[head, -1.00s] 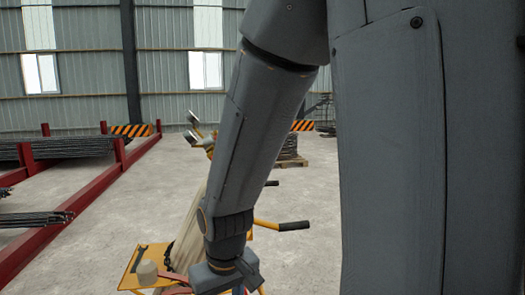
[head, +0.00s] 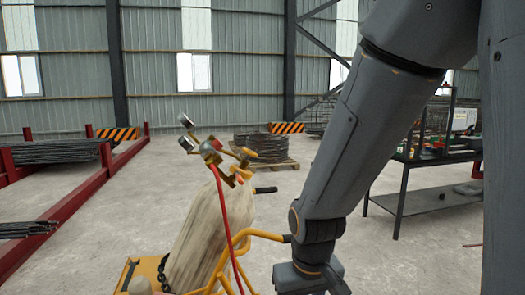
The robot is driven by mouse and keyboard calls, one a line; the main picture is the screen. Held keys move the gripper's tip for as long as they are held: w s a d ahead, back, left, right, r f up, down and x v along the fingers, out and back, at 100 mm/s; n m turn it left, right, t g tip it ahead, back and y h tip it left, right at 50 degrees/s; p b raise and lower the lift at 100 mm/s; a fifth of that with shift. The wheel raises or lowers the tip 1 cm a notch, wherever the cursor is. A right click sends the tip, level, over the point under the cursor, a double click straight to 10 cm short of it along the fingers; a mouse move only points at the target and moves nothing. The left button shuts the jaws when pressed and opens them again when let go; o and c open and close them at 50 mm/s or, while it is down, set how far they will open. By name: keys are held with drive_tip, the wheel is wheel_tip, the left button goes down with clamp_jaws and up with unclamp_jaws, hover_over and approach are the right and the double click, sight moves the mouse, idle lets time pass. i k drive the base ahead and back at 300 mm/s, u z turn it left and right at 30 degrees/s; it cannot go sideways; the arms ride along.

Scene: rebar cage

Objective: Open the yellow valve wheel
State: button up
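A pale, worn gas cylinder (head: 197,232) leans in a yellow trolley in the lower middle of the head view. On its top sit brass fittings with two round gauges (head: 186,121). A yellow part (head: 244,156) beside these fittings looks like the valve wheel, but it is small and its shape is hard to make out. A red hose (head: 227,215) runs down from the fittings. My arm comes down on the right of the cylinder, its wrist low in the picture. My gripper is out of view below the bottom edge.
The trolley's yellow handle (head: 262,236) reaches toward my wrist. A dark metal table (head: 430,200) with items on it stands at the right. A wire coil on a pallet (head: 262,150) lies behind the cylinder. Red racks (head: 60,215) with rebar are at left. Concrete floor between is clear.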

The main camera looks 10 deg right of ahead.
sight(249, 153)
drive_tip(key=i, duration=0.95)
drive_tip(key=k, duration=0.5)
drive_tip(key=z, duration=1.55)
drive_tip(key=k, duration=0.65)
drive_tip(key=u, duration=1.55)
